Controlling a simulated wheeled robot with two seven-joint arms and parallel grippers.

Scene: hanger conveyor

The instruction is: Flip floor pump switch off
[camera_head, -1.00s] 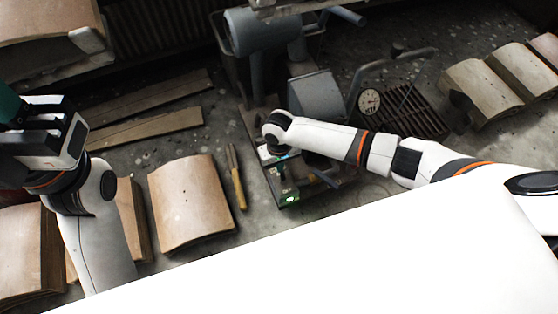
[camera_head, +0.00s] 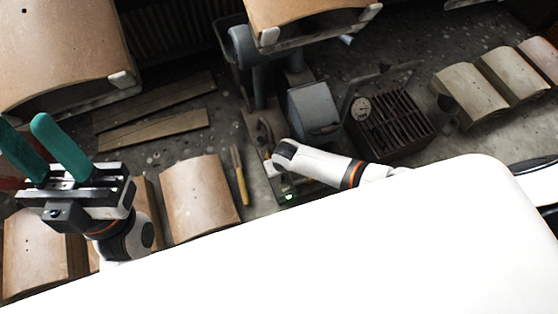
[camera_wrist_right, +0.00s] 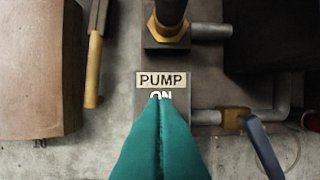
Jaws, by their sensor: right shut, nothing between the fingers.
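The pump switch box (camera_wrist_right: 141,103) has a sign reading "PUMP" (camera_wrist_right: 161,80) with white "ON" lettering below it. In the right wrist view my right gripper (camera_wrist_right: 160,101) is shut and empty, its green fingertips just below or over the "ON" lettering. The switch lever is hidden behind the fingers, and I cannot tell whether they touch it. In the head view a small green light (camera_head: 289,196) shows on the low panel beside my right wrist; my right fingers are hidden there. My left gripper (camera_head: 24,124) is open and empty at the left, away from the pump.
A grey pump (camera_head: 313,110) and a slatted metal crate (camera_head: 394,125) stand beyond my right wrist. Curved brown panels hang above (camera_head: 305,18) and stand on the floor (camera_head: 198,198). A wooden-handled tool (camera_head: 240,180) lies left of the switch. A pipe with a blue-grey lever (camera_wrist_right: 262,145) is close right.

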